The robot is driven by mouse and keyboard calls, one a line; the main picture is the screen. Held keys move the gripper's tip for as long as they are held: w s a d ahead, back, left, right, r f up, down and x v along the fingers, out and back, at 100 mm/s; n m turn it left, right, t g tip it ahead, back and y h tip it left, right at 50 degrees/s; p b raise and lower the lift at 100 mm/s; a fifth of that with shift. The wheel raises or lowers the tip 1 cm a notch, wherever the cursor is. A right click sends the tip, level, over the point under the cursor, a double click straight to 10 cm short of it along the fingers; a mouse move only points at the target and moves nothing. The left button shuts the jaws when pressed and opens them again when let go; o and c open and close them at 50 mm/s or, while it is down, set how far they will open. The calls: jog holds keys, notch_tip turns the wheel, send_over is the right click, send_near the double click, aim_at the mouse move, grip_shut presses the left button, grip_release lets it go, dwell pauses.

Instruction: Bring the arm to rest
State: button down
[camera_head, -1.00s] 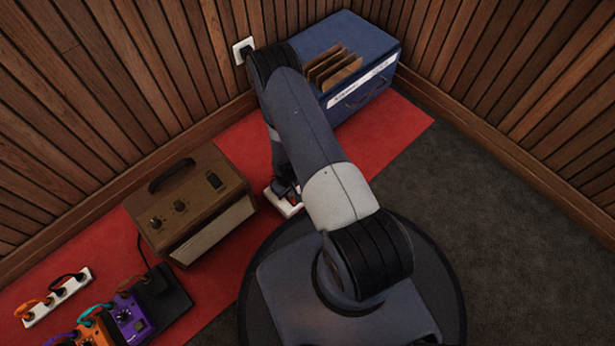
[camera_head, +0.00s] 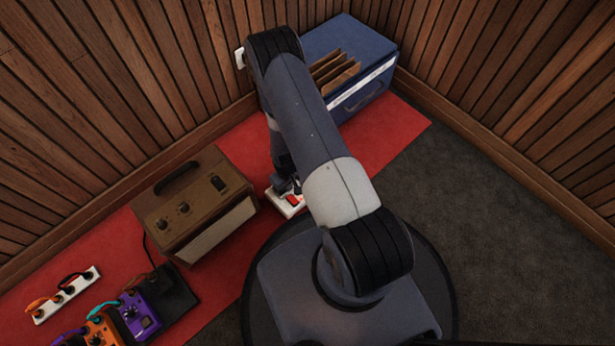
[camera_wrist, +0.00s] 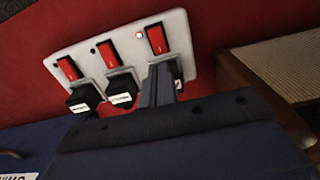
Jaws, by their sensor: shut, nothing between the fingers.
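My arm reaches over the red mat and bends down to a white power strip (camera_head: 281,207) on it. In the wrist view the strip (camera_wrist: 85,52) has three red rocker switches, with black plugs below the left (camera_wrist: 84,96) and middle (camera_wrist: 121,88) ones. A small light glows beside the right switch (camera_wrist: 157,40). My gripper (camera_wrist: 158,78) is shut and empty, its tips just below the right switch; whether they touch it I cannot tell. In the head view the gripper is small and dark at the strip, partly hidden by my arm.
A brown amplifier (camera_head: 195,205) stands left of the strip. A blue box (camera_head: 355,55) with brown dividers stands behind my arm. Another white strip (camera_head: 66,295) and orange and purple pedals (camera_head: 139,314) lie at lower left. Wooden walls meet behind; dark carpet at right is clear.

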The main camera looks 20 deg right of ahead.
aim_at(290, 197)
jog(key=shift+f, duration=0.1)
notch_tip(290, 197, down, 7)
jog(key=b, duration=0.4)
dwell(0.3)
jog(key=shift+r, duration=0.25)
